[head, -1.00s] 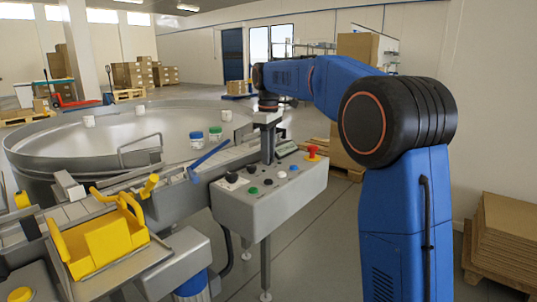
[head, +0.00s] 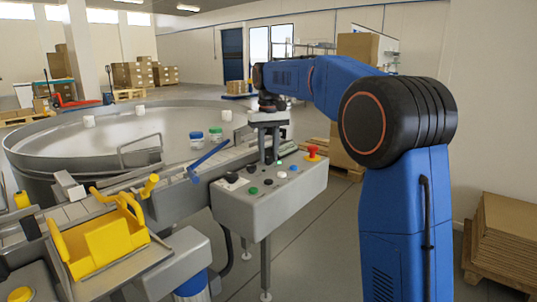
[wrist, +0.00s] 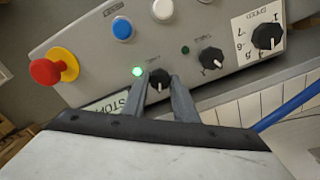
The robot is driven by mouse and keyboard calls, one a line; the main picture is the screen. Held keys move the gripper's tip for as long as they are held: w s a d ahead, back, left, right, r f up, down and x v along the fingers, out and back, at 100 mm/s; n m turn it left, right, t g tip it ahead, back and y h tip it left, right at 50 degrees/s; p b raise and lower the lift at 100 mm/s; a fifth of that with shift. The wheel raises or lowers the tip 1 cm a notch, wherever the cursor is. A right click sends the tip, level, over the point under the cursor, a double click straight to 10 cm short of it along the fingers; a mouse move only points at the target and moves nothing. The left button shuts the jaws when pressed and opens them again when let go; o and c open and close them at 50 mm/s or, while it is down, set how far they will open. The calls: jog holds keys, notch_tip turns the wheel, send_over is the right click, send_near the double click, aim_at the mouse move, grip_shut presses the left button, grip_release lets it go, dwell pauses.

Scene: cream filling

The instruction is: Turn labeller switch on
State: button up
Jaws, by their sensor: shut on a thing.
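The grey control panel (head: 262,205) stands at the middle of the head view. My gripper (head: 270,158) reaches straight down onto its top. In the wrist view my gripper (wrist: 162,88) is shut on a small black rotary switch (wrist: 159,76), one finger on each side. A green lamp (wrist: 137,71) beside this switch is lit. Its label is too small to read. A second black switch (wrist: 211,60) sits to the right, with an unlit dark green lamp (wrist: 185,50) beside it.
A red emergency stop (wrist: 46,71) on a yellow collar, a blue button (wrist: 123,31), a white button (wrist: 163,8) and a speed dial (wrist: 267,38) share the panel. A blue bar (head: 208,158) and the large round metal table (head: 60,135) lie to the left.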

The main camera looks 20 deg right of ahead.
aim_at(268, 158)
jog(key=shift+m, duration=0.6)
jog(key=o, duration=1.1)
jog(key=shift+c, duration=0.2)
jog(key=shift+r, duration=0.1)
notch_tip(268, 158, up, 17)
jog(key=shift+r, duration=0.15)
jog(key=shift+s, duration=0.1)
